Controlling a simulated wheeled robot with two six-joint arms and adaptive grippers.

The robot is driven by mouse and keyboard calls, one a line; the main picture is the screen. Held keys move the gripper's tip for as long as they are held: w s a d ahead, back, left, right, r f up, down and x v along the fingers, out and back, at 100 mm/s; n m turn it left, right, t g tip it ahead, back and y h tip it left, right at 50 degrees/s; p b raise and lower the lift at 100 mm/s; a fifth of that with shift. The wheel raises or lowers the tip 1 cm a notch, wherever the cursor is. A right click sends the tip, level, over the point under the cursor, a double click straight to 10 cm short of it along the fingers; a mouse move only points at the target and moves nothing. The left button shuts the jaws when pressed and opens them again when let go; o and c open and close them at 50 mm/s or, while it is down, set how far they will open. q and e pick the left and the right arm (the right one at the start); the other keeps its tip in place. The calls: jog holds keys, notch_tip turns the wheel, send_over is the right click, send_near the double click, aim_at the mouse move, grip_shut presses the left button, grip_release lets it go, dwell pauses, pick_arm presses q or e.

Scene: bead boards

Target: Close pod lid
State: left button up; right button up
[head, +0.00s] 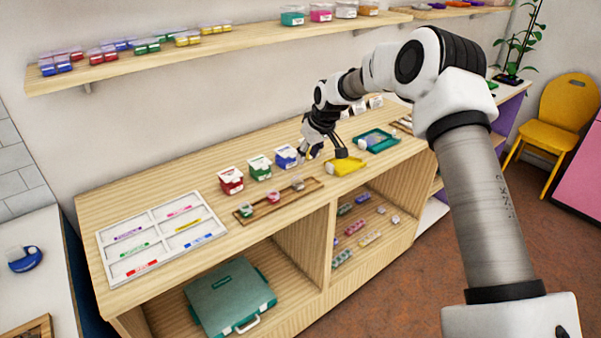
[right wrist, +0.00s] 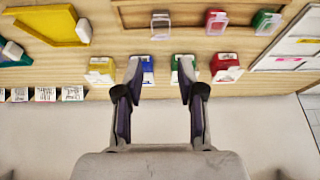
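Three small pods stand on a wooden tray (head: 260,211): a green one (head: 246,210), a red one (head: 273,197) and a pale greyish one (head: 297,184). They also show in the right wrist view as green (right wrist: 266,21), red (right wrist: 215,21) and pale (right wrist: 160,24). I cannot tell which lids are open. My right gripper (right wrist: 160,78) is open and empty, above the row of larger boxes. Its fingers point at the blue box (right wrist: 147,72) and the green box (right wrist: 182,68), with no clear contact. My left gripper is out of view.
A red box (head: 231,180) and a yellow box (right wrist: 101,71) end the row. A yellow tray (head: 346,167) and a teal tray (head: 361,143) lie to the right. A white sorting board (head: 158,220) lies left. Shelves (head: 185,49) hang on the wall behind.

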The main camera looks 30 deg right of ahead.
aim_at(297, 176)
jog(key=p+x, duration=0.1)
jog(key=x, duration=0.6)
jog(key=shift+w+f, duration=0.1)
jog(key=shift+f, duration=0.3)
jog(key=shift+a+r, duration=0.15)
grip_shut()
